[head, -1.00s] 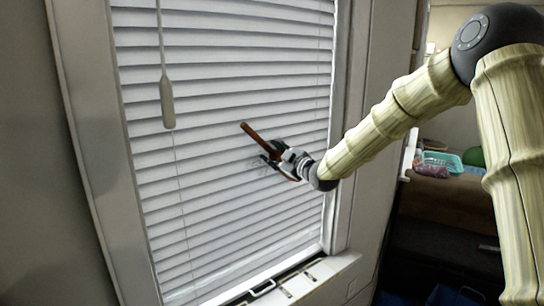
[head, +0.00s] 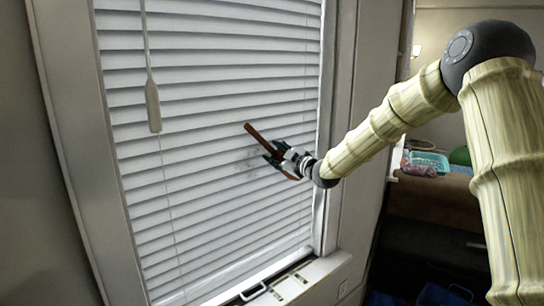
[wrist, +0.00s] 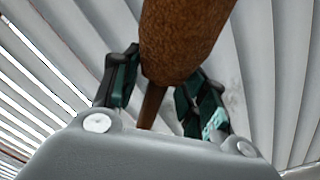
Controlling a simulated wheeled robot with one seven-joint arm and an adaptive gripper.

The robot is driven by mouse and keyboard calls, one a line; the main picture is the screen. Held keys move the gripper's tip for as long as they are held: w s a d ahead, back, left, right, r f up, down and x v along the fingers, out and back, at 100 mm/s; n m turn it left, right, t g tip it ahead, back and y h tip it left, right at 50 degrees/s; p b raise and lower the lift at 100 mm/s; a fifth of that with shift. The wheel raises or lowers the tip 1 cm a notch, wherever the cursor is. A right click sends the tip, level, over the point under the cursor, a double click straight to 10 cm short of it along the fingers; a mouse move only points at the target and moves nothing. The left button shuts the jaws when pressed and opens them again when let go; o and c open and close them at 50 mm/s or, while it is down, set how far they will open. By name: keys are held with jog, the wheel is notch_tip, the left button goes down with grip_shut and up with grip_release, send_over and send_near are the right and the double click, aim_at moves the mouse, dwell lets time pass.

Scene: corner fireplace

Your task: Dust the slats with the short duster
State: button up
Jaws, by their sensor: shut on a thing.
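The short duster (head: 260,139) is a brown stick in the head view, tilted up and to the left in front of the blind. In the wrist view its thick, rough brown head (wrist: 180,40) fills the top middle, with a thinner shaft below it. My gripper (head: 274,157) is shut on the duster; its dark green fingers (wrist: 155,85) stand on both sides of it. The white slats (head: 200,190) lie behind the duster. A grey smudge (head: 248,160) marks the slats just left of my gripper. I cannot tell whether the duster touches the slats.
A pull cord with a pale paddle-shaped end (head: 153,105) hangs at the blind's upper left. The window frame (head: 330,130) stands right of the slats, and a sill (head: 300,280) runs below. A teal basket (head: 430,160) sits on a surface at the right.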

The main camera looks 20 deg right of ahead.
aim_at(253, 149)
jog(key=shift+w+d, duration=0.1)
jog(key=shift+d, duration=0.15)
jog(key=shift+r+p, duration=0.5)
jog(key=shift+r, duration=0.8)
jog(key=shift+a, duration=0.1)
jog(key=shift+a, duration=0.1)
jog(key=shift+s+a+f+b, duration=0.15)
jog(key=shift+s+a+b, duration=0.05)
jog(key=shift+a+b, duration=0.3)
jog(key=shift+s+a+b, duration=0.4)
jog(key=shift+a+b, duration=0.1)
jog(key=shift+a, duration=0.4)
jog(key=shift+s+a+b, duration=0.35)
jog(key=shift+a+b, duration=0.2)
jog(key=shift+a, duration=0.35)
jog(key=shift+s+a+b, duration=0.4)
jog(key=shift+a+b, duration=0.1)
jog(key=shift+a, duration=0.4)
jog(key=shift+a, duration=0.15)
